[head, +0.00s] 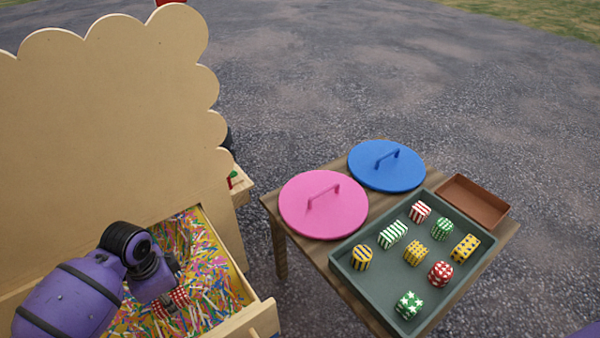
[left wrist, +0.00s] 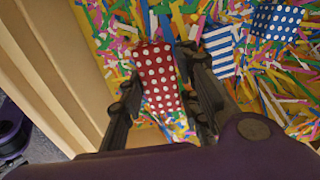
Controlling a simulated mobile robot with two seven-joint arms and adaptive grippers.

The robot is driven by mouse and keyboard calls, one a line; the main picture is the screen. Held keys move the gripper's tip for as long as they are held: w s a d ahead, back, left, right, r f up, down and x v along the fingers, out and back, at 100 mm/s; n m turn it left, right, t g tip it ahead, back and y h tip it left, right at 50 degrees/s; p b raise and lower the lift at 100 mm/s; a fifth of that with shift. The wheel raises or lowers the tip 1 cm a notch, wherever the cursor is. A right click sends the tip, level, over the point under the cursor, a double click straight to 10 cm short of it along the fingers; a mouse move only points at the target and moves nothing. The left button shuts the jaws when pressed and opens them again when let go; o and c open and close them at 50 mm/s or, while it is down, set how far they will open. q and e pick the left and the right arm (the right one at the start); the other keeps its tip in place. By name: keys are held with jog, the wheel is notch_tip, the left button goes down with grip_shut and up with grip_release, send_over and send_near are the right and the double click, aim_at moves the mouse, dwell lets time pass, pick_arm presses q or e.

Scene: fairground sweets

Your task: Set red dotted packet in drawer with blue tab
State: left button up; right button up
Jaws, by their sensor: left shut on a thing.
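My left gripper (head: 168,302) reaches down into an open wooden drawer (head: 233,322) filled with coloured paper shreds. It is shut on the red packet with white dots (left wrist: 160,80), which sits between the two fingers in the left wrist view. In the head view only part of the red dotted packet (head: 180,297) shows beside the gripper. The packet is at or just above the shreds; I cannot tell if it rests on them. No blue tab is visible on this drawer. My right gripper is out of view.
A blue striped packet (left wrist: 220,50) and a blue dotted packet (left wrist: 277,20) lie on the shreds nearby. A tall scalloped board (head: 110,130) rises behind the drawer. Right, a table holds a green tray (head: 345,258) of several packets, pink lid (head: 322,215), blue lid (head: 385,172) and brown tray (head: 470,205).

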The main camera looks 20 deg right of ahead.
aim_at(181, 315)
pick_arm(q)
notch_tip(181, 315, down, 6)
jog(key=shift+b, duration=0.8)
jog(key=shift+f, duration=0.2)
jog(key=shift+a+r, duration=0.1)
jog(key=shift+f, duration=0.2)
jog(key=o, duration=1.2)
jog(key=shift+c, duration=0.2)
notch_tip(181, 315, up, 12)
jog(key=p, duration=0.3)
jog(key=shift+r, duration=0.25)
